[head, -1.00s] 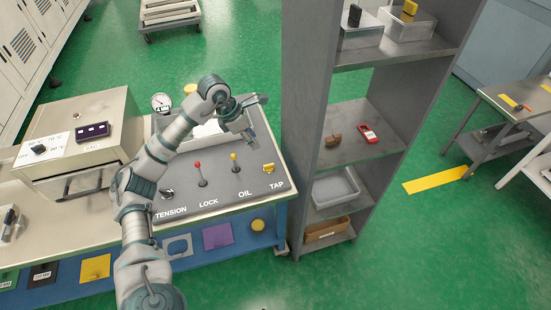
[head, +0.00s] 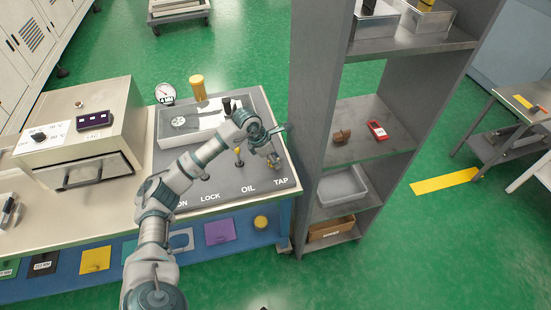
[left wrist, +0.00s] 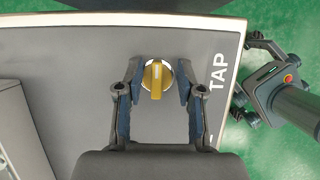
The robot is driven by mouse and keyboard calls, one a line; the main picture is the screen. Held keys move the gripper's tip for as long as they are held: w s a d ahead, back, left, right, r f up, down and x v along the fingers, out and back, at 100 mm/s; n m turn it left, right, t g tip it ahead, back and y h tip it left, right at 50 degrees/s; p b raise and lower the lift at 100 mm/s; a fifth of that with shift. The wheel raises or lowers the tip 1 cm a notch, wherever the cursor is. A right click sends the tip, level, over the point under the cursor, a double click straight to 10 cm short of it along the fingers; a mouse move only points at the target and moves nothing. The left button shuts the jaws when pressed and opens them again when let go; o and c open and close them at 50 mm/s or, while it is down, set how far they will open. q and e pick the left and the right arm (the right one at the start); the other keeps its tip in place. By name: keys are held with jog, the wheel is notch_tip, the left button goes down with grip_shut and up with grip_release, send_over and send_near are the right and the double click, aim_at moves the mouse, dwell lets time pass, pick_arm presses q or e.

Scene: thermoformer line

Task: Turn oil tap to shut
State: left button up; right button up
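The oil tap (left wrist: 157,82) is a yellow bar knob on a round pale base, set in the grey panel beside the word TAP. Its bar lies lengthwise between my fingers in the left wrist view. My left gripper (left wrist: 158,72) is open, one finger on each side of the knob, with gaps on both sides. My right gripper (left wrist: 250,76) shows at the right of the left wrist view, off the panel's edge, fingers spread and empty.
A lever (head: 239,158) stands left of my left gripper. A grey shelf unit (head: 312,130) rises close to the panel's right side. A recessed tray (head: 172,128) and a yellow cylinder (head: 198,88) are behind. A beige oven box (head: 85,120) stands at left.

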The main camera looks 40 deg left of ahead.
pick_arm(q)
jog(key=shift+a+f, duration=0.15)
jog(key=shift+a, duration=0.4)
jog(key=shift+c, duration=0.4)
jog(key=shift+a, duration=0.15)
jog(key=c, duration=0.4)
grip_shut()
jog(key=shift+s+d, duration=0.1)
jog(key=shift+d, duration=0.15)
jog(key=shift+d+r, duration=0.2)
jog(key=shift+d, duration=0.05)
pick_arm(e)
jog(key=shift+a, duration=0.2)
pick_arm(q)
jog(key=shift+a+r, duration=0.1)
jog(key=shift+a, duration=0.05)
pick_arm(e)
jog(key=shift+a+r, duration=0.15)
